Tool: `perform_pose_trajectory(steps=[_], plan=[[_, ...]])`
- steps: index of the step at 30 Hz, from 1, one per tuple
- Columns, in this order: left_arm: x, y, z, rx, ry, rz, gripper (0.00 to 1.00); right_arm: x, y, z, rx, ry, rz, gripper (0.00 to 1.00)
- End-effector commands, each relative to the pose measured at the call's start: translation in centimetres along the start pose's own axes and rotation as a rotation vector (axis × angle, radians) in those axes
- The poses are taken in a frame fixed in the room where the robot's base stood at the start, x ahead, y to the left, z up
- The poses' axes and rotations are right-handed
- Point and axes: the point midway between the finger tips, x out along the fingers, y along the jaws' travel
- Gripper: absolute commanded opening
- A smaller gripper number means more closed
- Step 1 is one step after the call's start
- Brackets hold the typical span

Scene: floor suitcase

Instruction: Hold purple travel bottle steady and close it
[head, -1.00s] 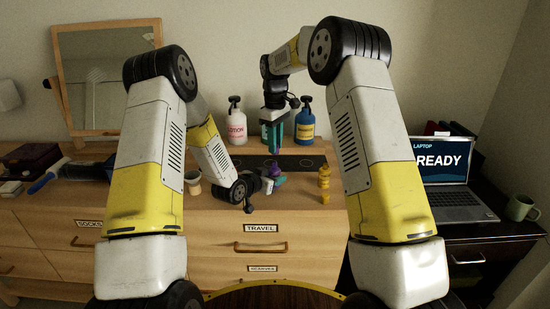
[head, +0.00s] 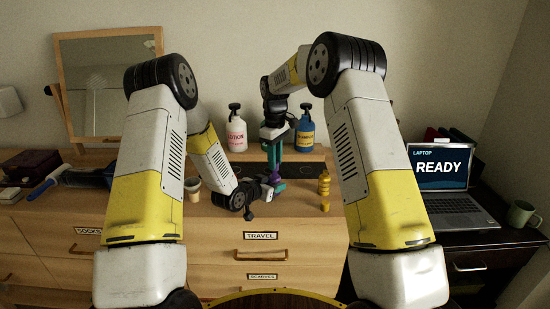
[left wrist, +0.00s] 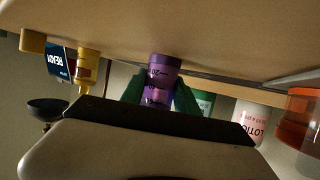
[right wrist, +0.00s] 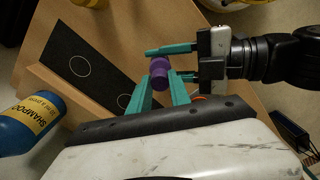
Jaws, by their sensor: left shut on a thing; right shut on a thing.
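The purple travel bottle (left wrist: 160,75) is upside down in the left wrist picture, between the green fingers of my left gripper (left wrist: 158,98). In the head view my left gripper (head: 278,188) is shut on it from the left, at the front of the dresser top. My right gripper (head: 274,160) points down from above, shut on the purple cap (right wrist: 158,82) at the bottle's top. In the right wrist view the two grippers' fingers are close together around the purple pieces. Fingers hide the joint between cap and bottle, so I cannot tell how tightly it is seated.
A lotion bottle (head: 236,132) and a blue shampoo bottle (right wrist: 28,122) stand behind. A yellow bottle (head: 324,188) stands right of the grippers, a small cup (head: 192,187) left. A laptop (head: 440,170) and mug (head: 521,213) are at far right. The dresser's front edge is close.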

Motion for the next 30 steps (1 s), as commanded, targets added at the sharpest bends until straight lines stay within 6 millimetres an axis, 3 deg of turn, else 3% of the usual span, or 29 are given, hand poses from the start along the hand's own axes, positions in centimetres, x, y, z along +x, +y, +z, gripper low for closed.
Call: perform_pose_trajectory(steps=[30], plan=[[0.00,0.00,-0.02,0.000,0.000,0.000,0.00,1.27,0.00,0.01,-0.001,-0.001,0.000,0.00]])
